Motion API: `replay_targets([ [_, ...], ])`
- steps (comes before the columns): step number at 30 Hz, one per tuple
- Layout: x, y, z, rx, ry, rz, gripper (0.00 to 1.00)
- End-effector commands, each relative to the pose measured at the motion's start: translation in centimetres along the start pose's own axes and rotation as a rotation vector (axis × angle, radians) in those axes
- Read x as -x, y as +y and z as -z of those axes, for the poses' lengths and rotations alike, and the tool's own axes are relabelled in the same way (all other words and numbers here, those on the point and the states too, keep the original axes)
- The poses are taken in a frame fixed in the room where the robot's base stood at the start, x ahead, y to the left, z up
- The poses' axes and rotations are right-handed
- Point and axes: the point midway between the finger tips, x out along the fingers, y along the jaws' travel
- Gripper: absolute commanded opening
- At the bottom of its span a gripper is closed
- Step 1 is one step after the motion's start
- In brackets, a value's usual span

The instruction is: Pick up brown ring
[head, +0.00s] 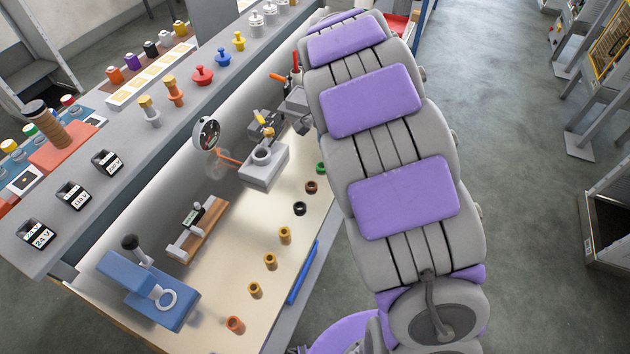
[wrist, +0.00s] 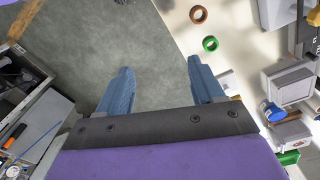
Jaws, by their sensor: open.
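The brown ring (head: 311,187) lies flat on the pale bench top near its right edge in the head view, between a green ring (head: 320,168) and a black ring (head: 300,208). In the wrist view the brown ring (wrist: 198,14) is near the top edge, above the green ring (wrist: 210,43). My gripper (wrist: 158,75) is open, its two blue fingers wide apart with nothing between them. It points over grey floor beside the bench, and the right finger overlaps the bench edge in the picture. The brown ring is beyond the right fingertip, apart from it. The head view does not show the fingers.
Several tan and orange cylinders (head: 270,261) stand in a row along the bench edge. A blue pen-like rod (head: 302,272) lies at the edge. A grey block fixture (head: 264,165) and a dial gauge (head: 206,133) stand farther in.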

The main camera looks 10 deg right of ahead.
Motion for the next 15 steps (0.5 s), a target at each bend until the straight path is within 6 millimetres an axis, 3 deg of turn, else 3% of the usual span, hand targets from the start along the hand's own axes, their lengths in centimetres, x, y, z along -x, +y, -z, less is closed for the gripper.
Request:
replay_targets([
  [3, -1.2, -3.6, 0.1, -0.054, -0.001, 0.008, 0.67],
  [7, -2.6, -6.3, 0.0, -0.102, -0.01, 0.019, 0.67],
  [15, -4.2, -7.6, 0.9, -0.144, -0.034, 0.037, 0.67],
])
